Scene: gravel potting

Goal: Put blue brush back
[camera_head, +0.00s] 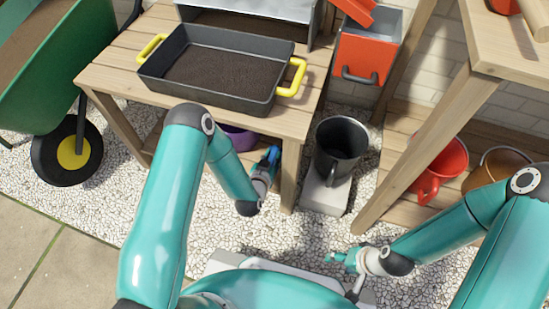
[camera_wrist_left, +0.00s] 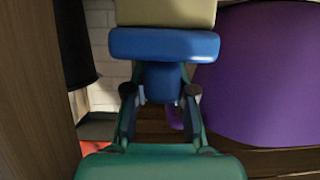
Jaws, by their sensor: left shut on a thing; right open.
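The blue brush (camera_wrist_left: 165,45) has a blue head and handle and pale cream bristles. My left gripper (camera_wrist_left: 160,100) is shut on its handle, with a finger on each side. In the head view the blue brush (camera_head: 274,154) shows small beside the front right leg of the potting table, below the tabletop. My left gripper (camera_head: 265,170) is there with it, partly hidden by its own arm. My right gripper (camera_head: 345,259) is open and empty, low over the gravel at the right.
A purple container (camera_head: 240,138) is under the table; it also fills the right of the left wrist view (camera_wrist_left: 265,75). A black bucket (camera_head: 341,145) stands on a pale block right of the table leg (camera_head: 291,180). A black tray with yellow handles (camera_head: 155,72) is on the tabletop.

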